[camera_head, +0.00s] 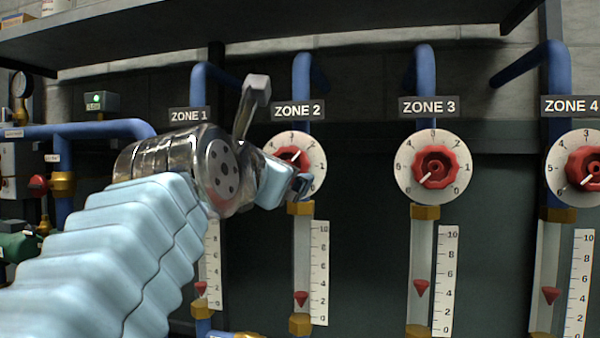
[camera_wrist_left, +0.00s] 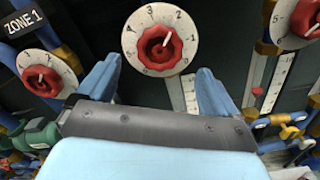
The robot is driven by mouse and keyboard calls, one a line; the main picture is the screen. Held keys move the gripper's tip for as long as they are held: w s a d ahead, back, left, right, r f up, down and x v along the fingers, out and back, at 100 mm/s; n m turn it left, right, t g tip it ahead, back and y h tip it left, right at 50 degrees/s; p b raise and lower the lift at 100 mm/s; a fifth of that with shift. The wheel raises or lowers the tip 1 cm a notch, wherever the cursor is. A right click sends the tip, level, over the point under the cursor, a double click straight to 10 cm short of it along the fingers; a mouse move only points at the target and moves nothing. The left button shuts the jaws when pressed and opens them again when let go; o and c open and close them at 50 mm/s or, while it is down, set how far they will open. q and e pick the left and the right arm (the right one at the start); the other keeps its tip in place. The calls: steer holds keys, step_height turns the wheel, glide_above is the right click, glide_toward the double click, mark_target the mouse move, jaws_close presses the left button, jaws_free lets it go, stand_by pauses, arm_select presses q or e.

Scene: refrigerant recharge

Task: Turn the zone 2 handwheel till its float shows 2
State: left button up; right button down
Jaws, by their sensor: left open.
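The zone 2 handwheel (camera_head: 289,156) is red with a white pointer line, on a round white numbered dial (camera_head: 316,158). My left gripper partly hides it in the head view. In the left wrist view the zone 2 handwheel (camera_wrist_left: 158,48) shows whole, with its pointer toward the dial's upper right. My left gripper (camera_head: 277,140) is open and empty. In the wrist view its two blue fingers stand apart below the wheel; contact cannot be told. The zone 2 float (camera_head: 301,299), a red cone, sits about level with the 2 on its scale (camera_head: 320,270). My right gripper is out of view.
The zone 3 handwheel (camera_head: 434,166) and zone 4 handwheel (camera_head: 586,170) stand to the right, each above a float tube. A zone 1 float (camera_head: 200,288) shows under my arm. A shelf (camera_head: 250,25) runs above the blue pipes. Other valves crowd the left.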

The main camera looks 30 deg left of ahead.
arm_select(q)
steer(key=shift+v, duration=0.75)
